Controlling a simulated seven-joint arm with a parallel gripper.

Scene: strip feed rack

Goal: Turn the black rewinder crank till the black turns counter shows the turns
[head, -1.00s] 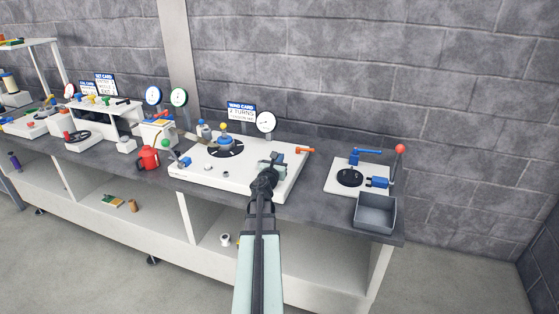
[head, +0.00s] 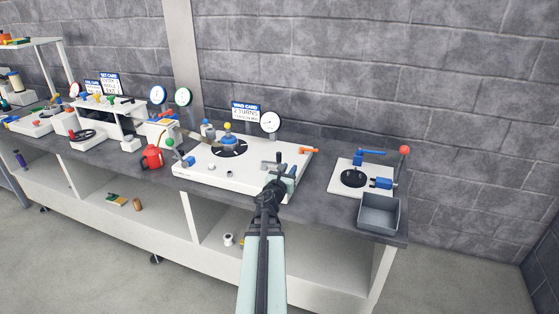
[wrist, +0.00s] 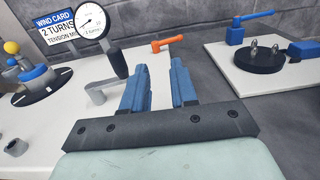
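The rewinder crank has an upright black handle (wrist: 117,63) on a grey arm (wrist: 104,90), mounted on the white rewinder base (head: 225,178). My gripper (wrist: 160,70) is open, with nothing between its two blue fingers. The crank handle stands just left of the left finger, outside the gap; I cannot tell if they touch. In the head view my gripper (head: 287,172) is over the base's right part. The round white turns counter (wrist: 90,20) stands behind the crank, its number too small to read surely. The wind card (wrist: 56,34) beside it reads 2 TURNS.
A reel with a blue hub and yellow knob (head: 228,142) sits on the base's left part. An orange lever (wrist: 170,43) is at its back right. To the right stand another white unit with a black disc (head: 354,178) and a grey bin (head: 379,213).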

